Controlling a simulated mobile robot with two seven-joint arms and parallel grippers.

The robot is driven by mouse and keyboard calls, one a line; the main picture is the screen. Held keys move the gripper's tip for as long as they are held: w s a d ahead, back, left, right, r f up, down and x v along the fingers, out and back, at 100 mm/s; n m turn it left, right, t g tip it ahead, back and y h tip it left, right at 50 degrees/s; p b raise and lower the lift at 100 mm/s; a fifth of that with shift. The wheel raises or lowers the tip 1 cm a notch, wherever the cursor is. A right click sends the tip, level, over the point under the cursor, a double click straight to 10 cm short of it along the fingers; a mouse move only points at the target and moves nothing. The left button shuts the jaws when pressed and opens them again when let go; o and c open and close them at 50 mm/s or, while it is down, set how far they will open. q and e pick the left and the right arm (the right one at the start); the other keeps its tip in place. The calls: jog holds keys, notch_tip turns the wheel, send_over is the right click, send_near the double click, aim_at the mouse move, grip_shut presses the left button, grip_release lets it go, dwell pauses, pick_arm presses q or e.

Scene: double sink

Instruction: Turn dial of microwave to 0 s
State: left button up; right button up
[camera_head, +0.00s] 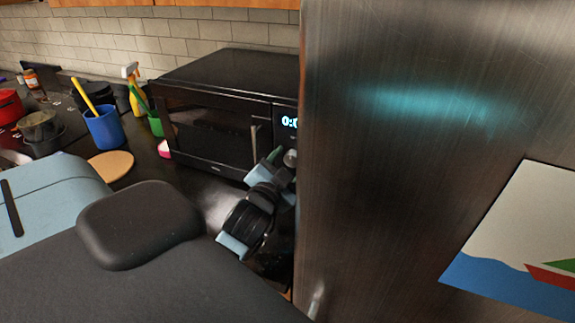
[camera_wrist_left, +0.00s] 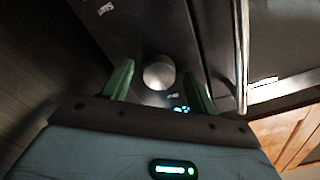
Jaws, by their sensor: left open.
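The black microwave (camera_head: 205,130) stands on the counter against the wall, its right side hidden by the fridge. Its lit display (camera_head: 289,121) is cut off by the fridge edge and starts with "0:0"; the rest is hidden. The round grey dial (camera_head: 290,158) sits below the display. In the left wrist view the dial (camera_wrist_left: 159,73) shows between the two green fingers. My left gripper (camera_wrist_left: 158,84) is open at the control panel, with one finger to each side of the dial. I cannot tell whether the fingers touch it.
The steel fridge (camera_head: 400,60) stands close on the right of the microwave. The door handle (camera_wrist_left: 241,55) runs close beside the right finger. A blue cup (camera_head: 104,128), a spray bottle (camera_head: 135,90) and a round board (camera_head: 112,164) are left of the microwave.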

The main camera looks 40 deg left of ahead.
pick_arm(q)
jog(key=b+v, duration=0.1)
jog(key=v, duration=0.7)
pick_arm(e)
jog(key=shift+s+a+f, duration=0.15)
jog(key=shift+s+f, duration=0.5)
jog(key=shift+f, duration=0.05)
pick_arm(q)
jog(key=shift+w+a, duration=0.1)
pick_arm(e)
jog(key=shift+s+f+g, duration=0.15)
jog(key=shift+g, duration=0.15)
